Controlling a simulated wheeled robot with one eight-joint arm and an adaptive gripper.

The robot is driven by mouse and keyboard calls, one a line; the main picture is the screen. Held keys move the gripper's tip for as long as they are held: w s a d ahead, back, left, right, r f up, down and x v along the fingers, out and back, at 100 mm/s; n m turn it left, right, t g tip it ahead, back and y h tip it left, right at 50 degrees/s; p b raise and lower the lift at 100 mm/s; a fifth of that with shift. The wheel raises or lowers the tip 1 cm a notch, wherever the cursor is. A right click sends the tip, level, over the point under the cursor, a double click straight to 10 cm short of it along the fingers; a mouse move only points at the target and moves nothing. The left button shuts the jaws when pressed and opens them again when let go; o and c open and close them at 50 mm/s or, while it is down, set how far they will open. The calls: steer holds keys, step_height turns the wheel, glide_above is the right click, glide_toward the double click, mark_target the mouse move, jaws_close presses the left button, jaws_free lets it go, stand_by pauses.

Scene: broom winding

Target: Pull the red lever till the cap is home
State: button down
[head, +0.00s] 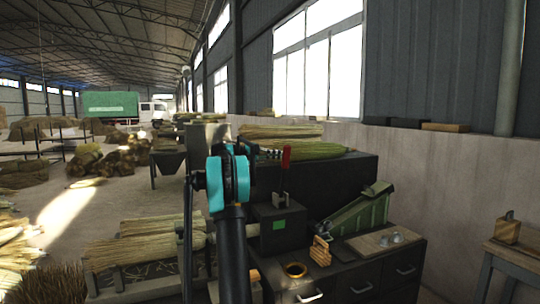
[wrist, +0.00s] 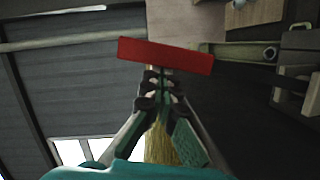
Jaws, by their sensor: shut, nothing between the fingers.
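The red lever (head: 286,158) stands upright on a black box (head: 279,222) with a green square on its front. In the wrist view its red grip (wrist: 165,56) lies as a bar across the picture, just beyond my fingertips. My gripper (head: 272,153) is shut and empty, with its tips close beside the lever. In the wrist view the closed fingertips (wrist: 161,84) point at the red grip; I cannot tell whether they touch it. I cannot make out the cap for certain.
A dark cabinet (head: 365,289) with drawers carries the box, a brass ring (head: 296,270), a wooden block (head: 320,251) and a green sloped device (head: 357,214). Straw bundles (head: 290,132) lie behind the lever. A side table (head: 515,252) stands at the right.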

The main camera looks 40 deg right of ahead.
steer(key=s+a+f+m+t, duration=0.2)
steer(key=s+f+m, duration=0.7)
steer(key=s, duration=0.7)
steer(key=shift+a+f+t+y, duration=0.4)
steer(key=shift+a+f, duration=0.5)
steer(key=shift+f, duration=0.1)
steer(key=w+a+r, duration=0.4)
steer(key=a+r, duration=0.2)
steer(key=a, duration=0.3)
steer(key=shift+w, duration=0.35)
